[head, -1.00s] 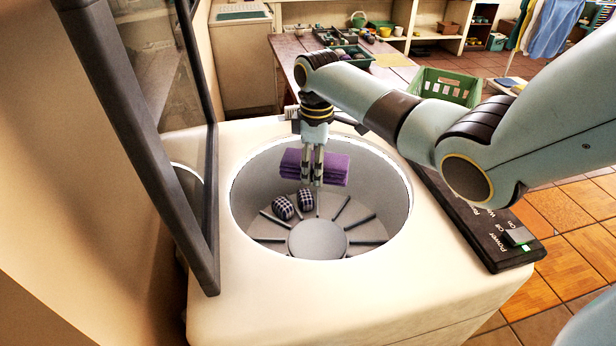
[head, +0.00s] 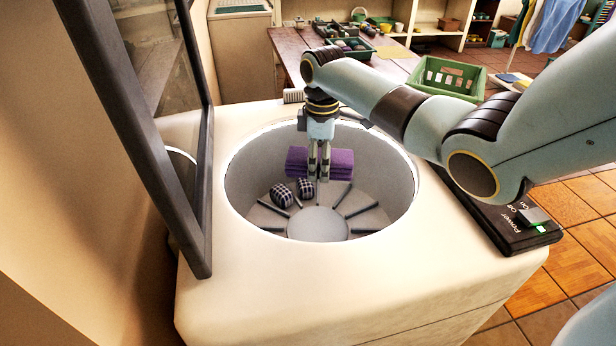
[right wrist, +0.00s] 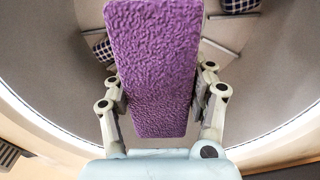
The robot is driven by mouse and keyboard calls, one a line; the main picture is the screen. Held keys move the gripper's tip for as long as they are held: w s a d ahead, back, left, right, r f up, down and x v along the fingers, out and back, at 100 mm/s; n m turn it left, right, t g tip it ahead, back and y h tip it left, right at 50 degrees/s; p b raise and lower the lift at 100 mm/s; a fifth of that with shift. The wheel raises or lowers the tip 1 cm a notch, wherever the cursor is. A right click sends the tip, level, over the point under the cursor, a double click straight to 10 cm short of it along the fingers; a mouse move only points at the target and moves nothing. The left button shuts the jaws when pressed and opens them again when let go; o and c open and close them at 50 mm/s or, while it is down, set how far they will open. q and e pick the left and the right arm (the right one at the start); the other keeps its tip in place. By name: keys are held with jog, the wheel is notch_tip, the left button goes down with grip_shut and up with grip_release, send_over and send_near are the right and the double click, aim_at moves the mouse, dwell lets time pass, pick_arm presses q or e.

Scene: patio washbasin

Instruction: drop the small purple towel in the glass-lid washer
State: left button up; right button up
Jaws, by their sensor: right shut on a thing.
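The small purple towel (head: 340,164) is folded and held between the fingers of my right gripper (head: 318,176). It hangs inside the drum (head: 240,195) of the glass-lid washer (head: 270,290), toward the back wall and above the drum floor. In the right wrist view the towel (right wrist: 155,60) fills the space between the two fingers (right wrist: 160,95). The washer's glass lid (head: 175,120) stands open at the left. My left gripper is not in view.
Two dark checked bundles (head: 281,195) lie on the ribbed drum floor. A control panel (head: 500,225) with a lit switch runs along the washer's right side. Behind stand a wooden table (head: 290,42) and a green crate (head: 452,78).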

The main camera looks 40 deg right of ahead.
jog(key=shift+r, duration=0.1)
jog(key=o, duration=1.2)
jog(key=shift+o, duration=0.2)
notch_tip(320, 180, up, 12)
jog(key=shift+s, duration=0.1)
